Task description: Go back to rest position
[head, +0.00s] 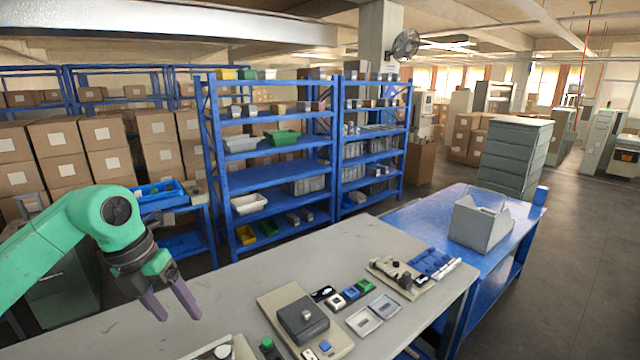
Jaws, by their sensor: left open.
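My left gripper (172,303) hangs at the end of my green left arm, at the lower left of the head view. Its two purple fingers are spread apart with nothing between them. It is at the left part of the grey worktable (230,300); I cannot tell its exact height above the top. A beige device with a dark grey block (303,318) on it stands on the table, to the right of the gripper and apart from it. My right gripper does not show.
Small trays (374,313) and a panel with blue parts (430,262) lie on the table's right half. A blue table (410,214) with a grey bin (482,222) adjoins behind. Blue shelves (270,180) stand at the back.

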